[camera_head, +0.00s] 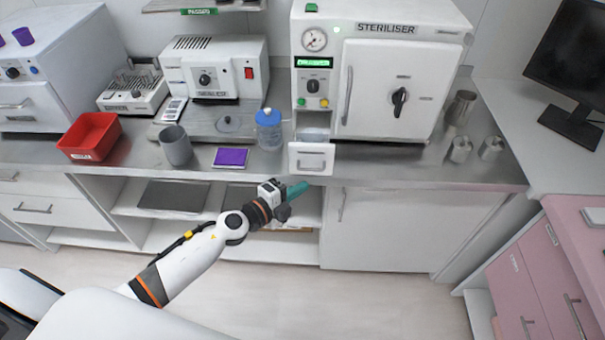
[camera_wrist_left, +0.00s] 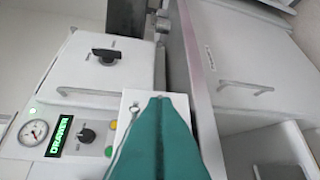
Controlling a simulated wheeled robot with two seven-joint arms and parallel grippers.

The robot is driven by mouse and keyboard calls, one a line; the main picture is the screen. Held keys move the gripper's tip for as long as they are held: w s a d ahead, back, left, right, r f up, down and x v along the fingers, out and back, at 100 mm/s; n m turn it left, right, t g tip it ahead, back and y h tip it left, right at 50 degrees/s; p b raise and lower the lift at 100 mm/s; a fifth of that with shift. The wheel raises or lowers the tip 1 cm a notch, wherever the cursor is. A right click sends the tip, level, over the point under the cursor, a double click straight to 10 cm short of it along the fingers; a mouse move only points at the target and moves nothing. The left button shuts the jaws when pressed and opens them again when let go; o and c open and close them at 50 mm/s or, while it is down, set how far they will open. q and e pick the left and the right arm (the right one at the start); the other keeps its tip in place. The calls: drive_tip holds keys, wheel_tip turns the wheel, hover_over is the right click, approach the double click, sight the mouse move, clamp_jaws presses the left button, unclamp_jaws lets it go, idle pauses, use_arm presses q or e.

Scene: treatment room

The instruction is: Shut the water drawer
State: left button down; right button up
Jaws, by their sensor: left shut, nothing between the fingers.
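The steriliser (camera_head: 385,85) stands on the metal counter, with its main door shut. Its small white water drawer (camera_head: 312,158) at the lower left is pulled out toward me, and its inside shows from above. My left gripper (camera_head: 303,186) has teal fingers, shut and empty, just in front of and below the drawer front. In the left wrist view the shut fingers (camera_wrist_left: 160,100) overlap the drawer front (camera_wrist_left: 130,97), covering part of it. Whether they touch it cannot be told. The display (camera_wrist_left: 59,136) there reads "DRAWER". My right gripper is not in view.
On the counter (camera_head: 470,172) left of the drawer stand a blue-lidded bottle (camera_head: 269,130), a grey cup (camera_head: 176,146), a purple pad (camera_head: 231,157) and a red bin (camera_head: 90,136). Metal cups (camera_head: 460,149) stand at right. The floor in front is clear.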

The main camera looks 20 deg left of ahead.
sight(312, 149)
use_arm(q)
drive_tip(key=shift+w+a+f+b, duration=0.1)
drive_tip(key=shift+w+f+b, duration=0.15)
drive_tip(key=shift+w, duration=0.6)
drive_tip(key=shift+w+a+f+b, duration=0.1)
drive_tip(key=shift+w+f+b, duration=0.1)
drive_tip(key=shift+w, duration=0.6)
drive_tip(key=shift+w+a+f+b, duration=0.15)
drive_tip(key=shift+w+b, duration=0.1)
drive_tip(key=shift+w, duration=0.6)
drive_tip(key=shift+d, duration=0.1)
